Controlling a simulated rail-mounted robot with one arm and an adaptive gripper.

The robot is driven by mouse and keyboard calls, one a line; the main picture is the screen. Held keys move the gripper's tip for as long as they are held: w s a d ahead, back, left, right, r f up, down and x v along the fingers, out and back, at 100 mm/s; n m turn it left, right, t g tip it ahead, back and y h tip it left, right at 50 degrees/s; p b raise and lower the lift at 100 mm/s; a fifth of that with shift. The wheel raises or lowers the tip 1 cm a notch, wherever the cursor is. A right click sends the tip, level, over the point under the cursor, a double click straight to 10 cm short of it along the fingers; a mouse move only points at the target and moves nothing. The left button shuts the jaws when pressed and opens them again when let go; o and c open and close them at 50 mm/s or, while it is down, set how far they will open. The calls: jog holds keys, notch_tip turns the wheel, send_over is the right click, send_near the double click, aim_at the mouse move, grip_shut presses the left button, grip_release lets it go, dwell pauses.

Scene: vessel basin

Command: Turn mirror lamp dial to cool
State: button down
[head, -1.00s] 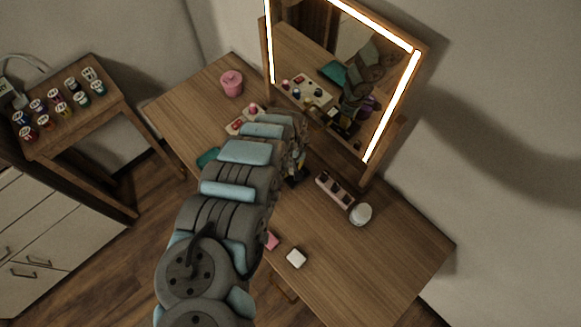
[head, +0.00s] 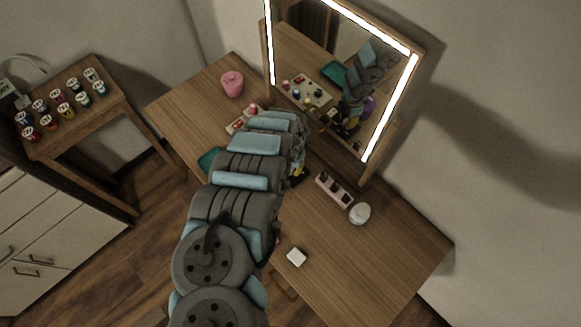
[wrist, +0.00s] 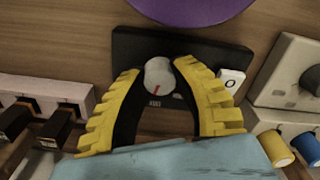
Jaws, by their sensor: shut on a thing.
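The dial (wrist: 158,76) is a pale round knob with a red mark, set on a black plate (wrist: 205,52) in the wrist view. The red mark points down toward a small label that is too blurred to read. My gripper (wrist: 158,70) has its yellow and black fingers on either side of the dial, shut on it. The mirror (head: 340,75) has a glowing lamp strip (head: 392,105) around its frame in the head view. My arm hides the dial and fingertips directly there.
A white switch (wrist: 231,80) sits right of the dial. A purple round thing (wrist: 190,8) is above. A pink holder (wrist: 75,94) stands left, a beige panel (wrist: 285,72) right.

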aim_at(291, 168)
jog(key=m, duration=0.6)
jog(key=shift+m, duration=0.3)
dwell(0.5)
jog(key=c, duration=0.8)
grip_release()
jog(key=shift+r, duration=0.1)
jog(key=shift+r, duration=5.85)
